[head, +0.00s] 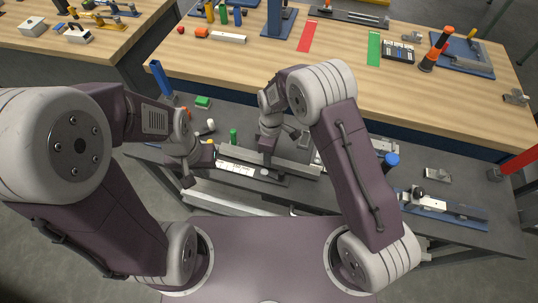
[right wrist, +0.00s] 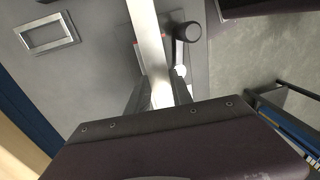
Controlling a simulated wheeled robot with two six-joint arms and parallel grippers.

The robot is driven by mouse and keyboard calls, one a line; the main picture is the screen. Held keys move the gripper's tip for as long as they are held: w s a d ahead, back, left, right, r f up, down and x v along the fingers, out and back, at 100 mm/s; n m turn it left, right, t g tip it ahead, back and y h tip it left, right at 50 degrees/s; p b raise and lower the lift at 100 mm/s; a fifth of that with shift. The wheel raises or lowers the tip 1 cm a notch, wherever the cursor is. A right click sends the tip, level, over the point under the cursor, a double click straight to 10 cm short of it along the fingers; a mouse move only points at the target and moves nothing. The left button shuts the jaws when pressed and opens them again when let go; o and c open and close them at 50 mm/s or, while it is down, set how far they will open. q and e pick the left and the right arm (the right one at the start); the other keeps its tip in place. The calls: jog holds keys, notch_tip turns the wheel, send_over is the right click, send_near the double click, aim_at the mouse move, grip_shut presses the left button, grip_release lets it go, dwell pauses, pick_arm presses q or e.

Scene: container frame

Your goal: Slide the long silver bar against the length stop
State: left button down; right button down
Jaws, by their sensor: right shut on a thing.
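The long silver bar (head: 290,165) lies in a dark fixture on the low grey bench in the head view. In the right wrist view the silver bar (right wrist: 148,35) runs away from me between the two fingers. My right gripper (right wrist: 158,90) is shut on the bar; it also shows in the head view (head: 267,163), over the bar's middle. My left gripper (head: 188,182) hangs at the left of the fixture, pointing down; its finger opening is too small to make out. I cannot pick out the length stop with certainty.
A black knob (right wrist: 187,32) stands close beside the bar. A green block (head: 203,102) and a green peg (head: 233,135) are behind the fixture. A blue-based fixture (head: 460,213) sits at the right. The wooden table (head: 260,65) stands behind.

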jog(key=shift+f+b, duration=0.35)
jog(key=shift+f, duration=0.25)
jog(key=shift+w+a, duration=0.2)
jog(key=shift+a, duration=0.45)
jog(key=c, duration=1.1)
grip_release()
jog(key=shift+o, duration=0.2)
jog(key=o, duration=0.6)
notch_tip(320, 180, up, 7)
jog(key=p, duration=0.5)
jog(key=shift+r+p, duration=0.1)
jog(key=shift+p, duration=0.25)
